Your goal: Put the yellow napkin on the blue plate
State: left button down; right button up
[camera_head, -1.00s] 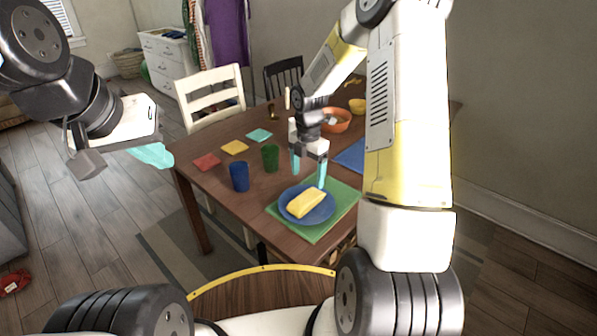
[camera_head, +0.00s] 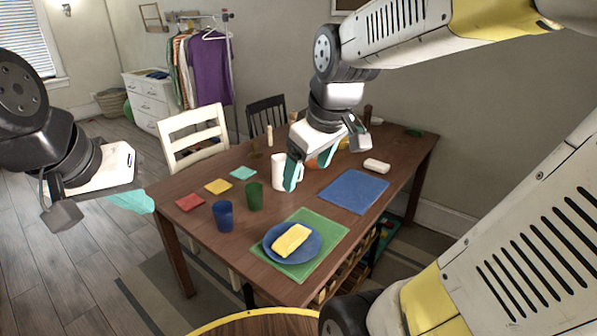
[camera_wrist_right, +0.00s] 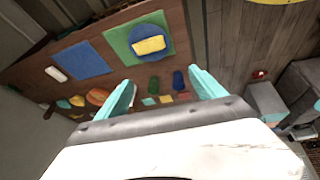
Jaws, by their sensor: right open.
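The yellow napkin (camera_head: 291,240), a folded block, lies on the blue plate (camera_head: 314,250), which rests on a green placemat (camera_head: 317,225) at the table's near edge. They also show in the right wrist view as napkin (camera_wrist_right: 149,45) and plate (camera_wrist_right: 158,21). My right gripper (camera_head: 308,168) is above the table beyond the plate, apart from the napkin. In the right wrist view its teal fingers (camera_wrist_right: 163,90) are wide apart with nothing between them. My left gripper (camera_head: 128,201) is left of the table, away from the plate; its finger opening is not clear.
Blue cup (camera_head: 223,216), green cup (camera_head: 254,196) and a white mug (camera_head: 279,172) stand on the table. Colored squares lie at left. A white chair (camera_head: 196,140) stands behind.

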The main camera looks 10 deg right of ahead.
jog(key=s+a+r+m+t+y, duration=0.1)
jog(key=s+m, duration=0.4)
jog(key=s, duration=0.1)
jog(key=shift+s+r+m+t, duration=0.25)
jog(key=shift+r+m+t, duration=0.05)
jog(key=shift+m, duration=0.1)
jog(key=shift+c, duration=0.2)
